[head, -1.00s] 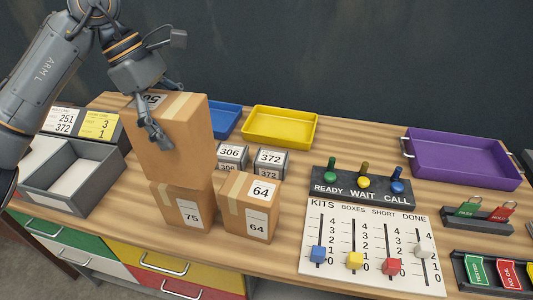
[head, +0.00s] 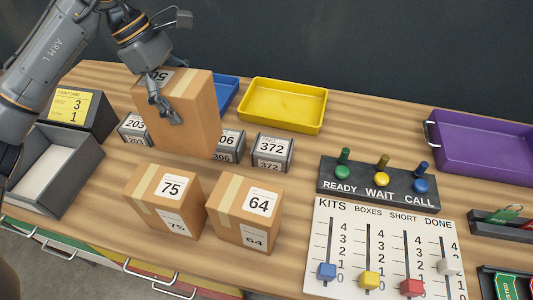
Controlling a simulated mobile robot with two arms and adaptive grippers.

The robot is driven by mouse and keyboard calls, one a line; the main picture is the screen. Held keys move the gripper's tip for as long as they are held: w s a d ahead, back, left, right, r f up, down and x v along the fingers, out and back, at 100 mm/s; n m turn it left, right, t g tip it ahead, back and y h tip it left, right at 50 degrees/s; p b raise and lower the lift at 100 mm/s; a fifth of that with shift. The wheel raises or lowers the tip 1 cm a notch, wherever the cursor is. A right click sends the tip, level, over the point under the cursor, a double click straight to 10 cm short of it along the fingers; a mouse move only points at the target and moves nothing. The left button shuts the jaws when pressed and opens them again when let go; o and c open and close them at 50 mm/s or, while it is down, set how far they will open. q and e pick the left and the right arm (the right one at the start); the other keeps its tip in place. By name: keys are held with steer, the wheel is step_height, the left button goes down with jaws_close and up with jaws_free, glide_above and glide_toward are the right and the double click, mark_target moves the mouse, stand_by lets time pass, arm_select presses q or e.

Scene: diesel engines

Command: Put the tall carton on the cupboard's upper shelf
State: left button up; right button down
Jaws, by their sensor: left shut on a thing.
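The tall carton (head: 196,122), brown with a tape strip and a label reading 50 that appears upside down, is held by my left gripper (head: 166,100). The gripper is shut on the carton's upper part, with its fingers showing on the near side. The carton appears raised above the table, behind two smaller cartons, and partly hides the grey number blocks. The cupboard and its upper shelf are not in view. My right gripper is not in view.
Cartons marked 75 (head: 163,202) and 64 (head: 244,211) stand near the front edge. Behind are number blocks (head: 272,152), a yellow tray (head: 283,106) and a blue tray (head: 226,90). A grey bin (head: 76,178) is left; a button panel (head: 378,184) and purple tray (head: 480,146) are right.

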mark_target(195, 138)
arm_select(q)
step_height(195, 138, down, 4)
steer(key=shift+f+b, duration=0.2)
steer(key=shift+b, duration=0.4)
steer(key=shift+f, duration=1)
step_height(195, 138, down, 5)
steer(key=shift+f+p, duration=0.1)
steer(key=shift+p, duration=0.65)
step_height(195, 138, down, 4)
steer(key=shift+r+p, duration=0.15)
steer(key=shift+p, duration=0.35)
